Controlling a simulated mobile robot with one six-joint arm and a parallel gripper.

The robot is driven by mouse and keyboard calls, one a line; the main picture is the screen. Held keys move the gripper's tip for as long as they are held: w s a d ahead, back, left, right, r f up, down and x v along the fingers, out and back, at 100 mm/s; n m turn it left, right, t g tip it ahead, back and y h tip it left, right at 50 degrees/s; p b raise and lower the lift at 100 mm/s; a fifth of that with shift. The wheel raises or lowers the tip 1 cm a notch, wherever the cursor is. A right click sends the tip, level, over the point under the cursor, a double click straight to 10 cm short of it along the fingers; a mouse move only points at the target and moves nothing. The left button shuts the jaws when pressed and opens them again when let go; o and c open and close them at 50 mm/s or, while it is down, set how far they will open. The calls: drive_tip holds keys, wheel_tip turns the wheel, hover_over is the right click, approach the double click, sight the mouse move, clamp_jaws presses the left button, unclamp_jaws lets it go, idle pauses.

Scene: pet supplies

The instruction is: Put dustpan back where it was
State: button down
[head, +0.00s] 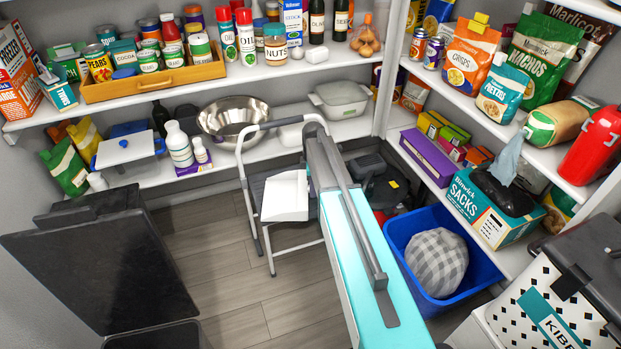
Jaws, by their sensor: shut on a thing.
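My teal and grey arm reaches in from the bottom and hides part of the stool and floor.
A blue bin (478,268) holding a checked bundle (437,262) stands right of my arm. A black bin (110,262) is at left, a kibble container (545,310) at lower right. Loaded shelves line the back and right walls. Wooden floor (225,265) is clear left of my arm.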

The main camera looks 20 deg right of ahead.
drive_tip(key=w+d, duration=0.1)
drive_tip(key=w, duration=0.6)
drive_tip(key=shift+w+d+f, duration=0.15)
drive_tip(key=shift+d+f, duration=0.15)
drive_tip(key=shift+w+d+f, duration=0.1)
drive_tip(key=shift+w+f, duration=0.1)
drive_tip(key=shift+w, duration=0.3)
drive_tip(key=shift+w+d+f, duration=0.1)
drive_tip(key=shift+w+f, duration=0.05)
drive_tip(key=shift+w, duration=0.3)
drive_tip(key=shift+s+f+p, duration=0.1)
drive_tip(key=shift+f+p, duration=0.25)
drive_tip(key=shift+f, duration=1.05)
drive_tip(key=c, duration=1.5)
unclamp_jaws()
drive_tip(key=shift+f+b, duration=0.15)
drive_tip(key=shift+b, duration=0.15)
wheel_tip(320, 180, up, 14)
drive_tip(key=shift+f, duration=0.1)
